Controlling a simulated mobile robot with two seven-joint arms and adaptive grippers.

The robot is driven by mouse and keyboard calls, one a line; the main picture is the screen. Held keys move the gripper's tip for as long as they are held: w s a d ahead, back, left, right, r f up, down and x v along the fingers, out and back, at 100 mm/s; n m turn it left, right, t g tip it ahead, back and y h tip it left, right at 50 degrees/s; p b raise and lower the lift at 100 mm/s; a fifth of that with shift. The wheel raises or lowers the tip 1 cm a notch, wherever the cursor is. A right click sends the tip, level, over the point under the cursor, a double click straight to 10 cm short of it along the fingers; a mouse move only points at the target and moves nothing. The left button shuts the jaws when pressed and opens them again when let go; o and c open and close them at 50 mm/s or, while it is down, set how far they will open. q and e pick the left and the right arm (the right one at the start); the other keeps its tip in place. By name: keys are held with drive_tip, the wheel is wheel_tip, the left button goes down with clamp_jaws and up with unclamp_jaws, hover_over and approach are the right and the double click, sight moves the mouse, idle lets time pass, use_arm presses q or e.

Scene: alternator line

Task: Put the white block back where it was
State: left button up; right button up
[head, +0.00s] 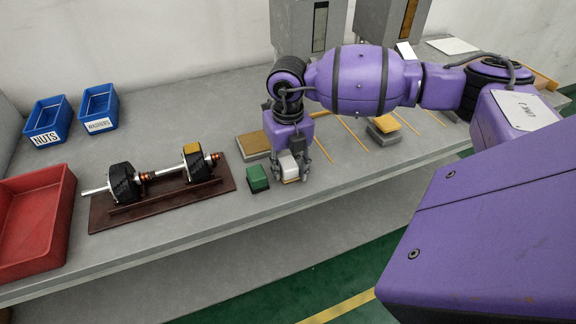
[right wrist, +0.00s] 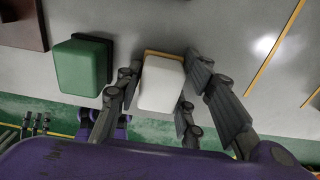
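The white block (right wrist: 162,84) is between the fingers of my right gripper (right wrist: 157,98). In the head view the white block (head: 288,166) is partly covered by the right gripper (head: 290,172), which points down at the table's front edge. Fingers are close to both sides of the block. Whether they press on it I cannot tell. An orange-brown edge shows by the block in the right wrist view, and I cannot tell if the block rests on it. A green block (head: 257,178) stands to the left, on a dark base.
A brown board (head: 110,221) holding a shaft assembly lies left of the green block. A red tray (head: 62,215) and two blue bins (head: 44,138) are further left. Thin yellow strips (head: 352,135) and a grey-and-yellow block (head: 384,138) lie right. The table's front edge is close.

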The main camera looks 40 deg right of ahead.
sight(291, 162)
drive_tip(key=o, duration=0.3)
drive_tip(key=shift+s+f, duration=0.1)
drive_tip(key=shift+f, duration=0.3)
use_arm(q)
drive_tip(key=shift+f, duration=0.1)
drive_tip(key=shift+s+a, duration=0.1)
drive_tip(key=shift+s, duration=0.25)
use_arm(e)
drive_tip(key=shift+r, duration=0.15)
drive_tip(key=shift+r, duration=0.4)
drive_tip(key=r, duration=0.6)
drive_tip(key=shift+s+d+r+b, duration=0.2)
drive_tip(key=shift+d+r+b, duration=0.05)
drive_tip(key=shift+r+b, duration=0.1)
drive_tip(key=shift+r, duration=0.55)
use_arm(q)
drive_tip(key=shift+w+f, duration=0.25)
drive_tip(key=shift+f, duration=0.1)
drive_tip(key=shift+s, duration=0.35)
use_arm(e)
drive_tip(key=shift+w+r, duration=0.1)
